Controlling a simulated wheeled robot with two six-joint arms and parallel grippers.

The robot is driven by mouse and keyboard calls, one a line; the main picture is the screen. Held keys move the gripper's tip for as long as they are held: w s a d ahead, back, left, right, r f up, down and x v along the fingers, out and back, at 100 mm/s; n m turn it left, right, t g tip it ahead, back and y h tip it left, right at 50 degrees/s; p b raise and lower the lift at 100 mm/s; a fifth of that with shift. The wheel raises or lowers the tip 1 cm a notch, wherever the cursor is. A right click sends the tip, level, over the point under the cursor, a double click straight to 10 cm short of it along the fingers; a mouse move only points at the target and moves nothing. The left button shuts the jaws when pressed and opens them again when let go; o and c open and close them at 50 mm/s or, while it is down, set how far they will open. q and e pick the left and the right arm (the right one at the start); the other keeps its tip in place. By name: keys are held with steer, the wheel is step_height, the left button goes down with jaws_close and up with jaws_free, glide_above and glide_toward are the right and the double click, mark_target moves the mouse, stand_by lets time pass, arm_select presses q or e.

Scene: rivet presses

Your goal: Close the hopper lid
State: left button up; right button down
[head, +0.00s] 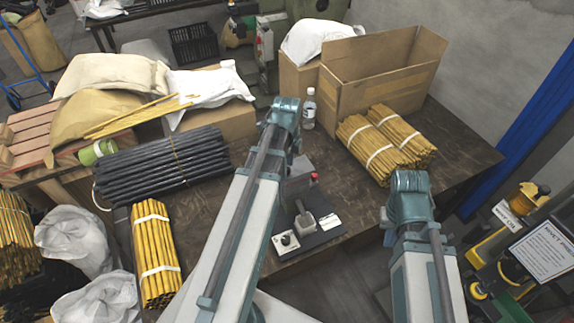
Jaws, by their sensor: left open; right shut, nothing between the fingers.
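I cannot make out a hopper or its lid in the head view. My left arm reaches up the middle of the picture and ends in a teal joint over the wooden table. My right arm comes up from the lower right and also ends in a teal joint, near the table's right front edge. The fingers of both grippers do not show. A small device with a grey lever on a black base plate (308,229) stands on the table just right of my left arm, partly hidden by it.
The table (455,152) bears yellow rod bundles (370,145), a dark rod bundle (165,163), an open cardboard box (375,75) and a bottle (308,108). Yellow and black equipment (495,255) with a printed sign (545,248) stands at the right. White sacks (75,240) lie lower left.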

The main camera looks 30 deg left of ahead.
arm_select(q)
steer(key=shift+r, duration=0.15)
step_height(320, 180, up, 14)
steer(key=p, duration=1.3)
steer(key=shift+f+p, duration=0.25)
steer(key=shift+p, duration=0.15)
steer(key=s+d+f+n+b, duration=0.3)
steer(key=d+f+n+b, duration=0.1)
steer(key=d, duration=0.3)
steer(key=s+d+f+n+b, duration=0.4)
steer(key=d, duration=0.4)
steer(key=s+d+f+n+y+b, duration=0.1)
steer(key=s+d+f+n+b, duration=0.2)
steer(key=d, duration=0.5)
steer(key=shift+s+d+f+n+b, duration=0.2)
steer(key=shift+f+n+b, duration=0.4)
steer(key=shift+n, duration=0.4)
